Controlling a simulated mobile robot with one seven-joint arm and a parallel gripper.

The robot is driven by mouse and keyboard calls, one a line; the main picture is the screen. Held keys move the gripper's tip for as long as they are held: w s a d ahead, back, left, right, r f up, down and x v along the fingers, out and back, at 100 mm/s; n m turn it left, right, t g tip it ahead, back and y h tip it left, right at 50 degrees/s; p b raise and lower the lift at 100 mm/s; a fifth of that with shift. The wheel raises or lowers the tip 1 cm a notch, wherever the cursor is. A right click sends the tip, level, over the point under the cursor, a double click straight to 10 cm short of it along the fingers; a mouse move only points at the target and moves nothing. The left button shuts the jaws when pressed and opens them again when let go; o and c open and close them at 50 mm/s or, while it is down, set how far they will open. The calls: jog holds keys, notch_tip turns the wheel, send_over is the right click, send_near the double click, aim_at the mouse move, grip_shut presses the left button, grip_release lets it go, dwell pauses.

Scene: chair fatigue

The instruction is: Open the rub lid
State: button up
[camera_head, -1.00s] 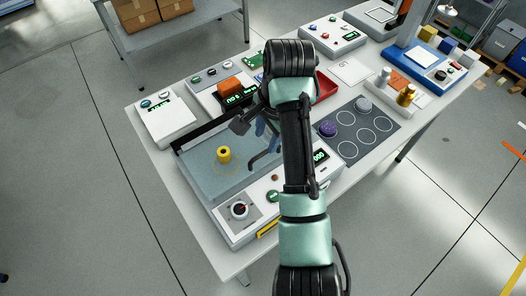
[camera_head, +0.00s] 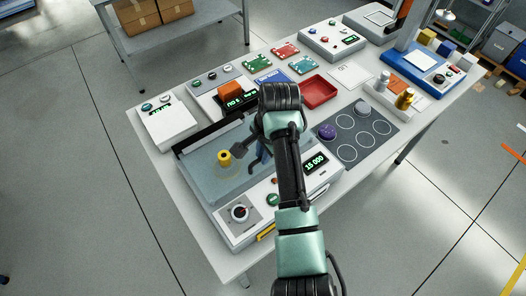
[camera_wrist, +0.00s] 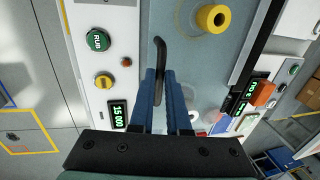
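The rub machine is a white box with a translucent blue-grey lid (camera_head: 205,170), lying level over it. In the wrist view the lid (camera_wrist: 210,60) carries a dark curved handle (camera_wrist: 160,48). A round green RUB button (camera_wrist: 98,40) is on the white panel beside the lid. My gripper (camera_wrist: 161,75) has two blue fingers reaching down, one on each side of the handle. The gap between them is narrow, and I cannot tell whether they press on it. In the head view my gripper (camera_head: 258,150) is over the lid's front edge, and my arm hides most of the handle.
A yellow ring-shaped piece (camera_head: 225,158) shows at the lid. A dark pad with white circles (camera_head: 357,130) and a red tray (camera_head: 319,91) are to the right. Other devices crowd the table's back. Floor in front of the table is clear.

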grip_shut()
dwell(1.0)
jog(key=shift+r, duration=0.15)
